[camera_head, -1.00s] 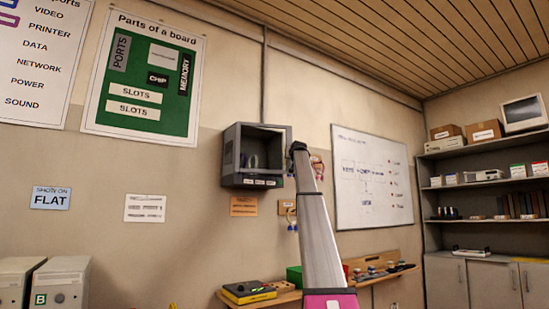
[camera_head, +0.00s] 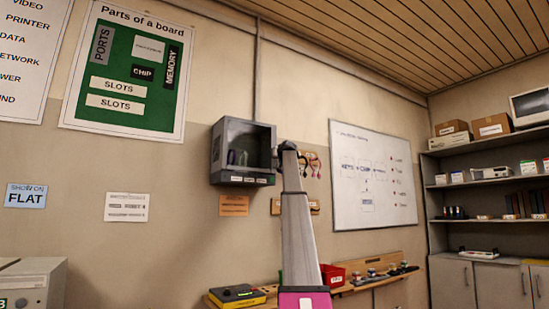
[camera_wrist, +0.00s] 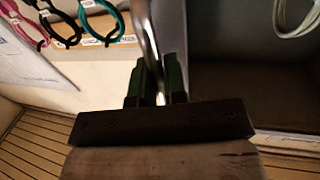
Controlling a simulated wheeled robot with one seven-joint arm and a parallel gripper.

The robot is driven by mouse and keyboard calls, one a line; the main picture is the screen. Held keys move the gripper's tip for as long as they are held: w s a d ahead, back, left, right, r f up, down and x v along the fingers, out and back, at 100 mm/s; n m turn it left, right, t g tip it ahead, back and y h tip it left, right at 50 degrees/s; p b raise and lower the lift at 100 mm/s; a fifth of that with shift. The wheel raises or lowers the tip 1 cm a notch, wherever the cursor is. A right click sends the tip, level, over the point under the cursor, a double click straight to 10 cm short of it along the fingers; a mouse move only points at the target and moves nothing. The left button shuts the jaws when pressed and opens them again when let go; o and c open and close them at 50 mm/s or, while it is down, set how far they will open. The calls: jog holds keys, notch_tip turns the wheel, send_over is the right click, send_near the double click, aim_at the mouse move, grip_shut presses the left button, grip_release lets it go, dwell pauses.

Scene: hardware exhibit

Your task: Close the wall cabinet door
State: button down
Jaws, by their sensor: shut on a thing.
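The grey wall cabinet (camera_head: 217,152) hangs in the middle of the head view. Its front is open: the dark inside shows, with a few coloured items in it and small labels along the lower edge. My gripper (camera_head: 286,150) is at the cabinet's right side, and my arm hides what lies behind it. The door's face cannot be made out in the head view. In the wrist view, my gripper's dark green fingers (camera_wrist: 152,82) are closed around a thin shiny metal bar (camera_wrist: 148,32), seemingly the door handle. The fingertips are partly hidden by the bar.
In the wrist view, coloured cable loops (camera_wrist: 100,22) hang at the upper left. In the head view, a wooden ledge (camera_head: 375,284) with a red bin (camera_head: 333,276) and a yellow-black device (camera_head: 237,296) runs below. A whiteboard (camera_head: 372,205) and shelves (camera_head: 480,185) stand right.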

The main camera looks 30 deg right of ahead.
jog(key=shift+w, duration=0.3)
jog(key=c, duration=1.5)
grip_release()
jog(key=shift+w, duration=0.2)
jog(key=shift+o, duration=0.2)
jog(key=shift+s, duration=0.1)
jog(key=s+a, duration=0.1)
jog(key=s, duration=0.9)
jog(key=shift+s+a, duration=0.15)
jog(key=shift+s, duration=0.2)
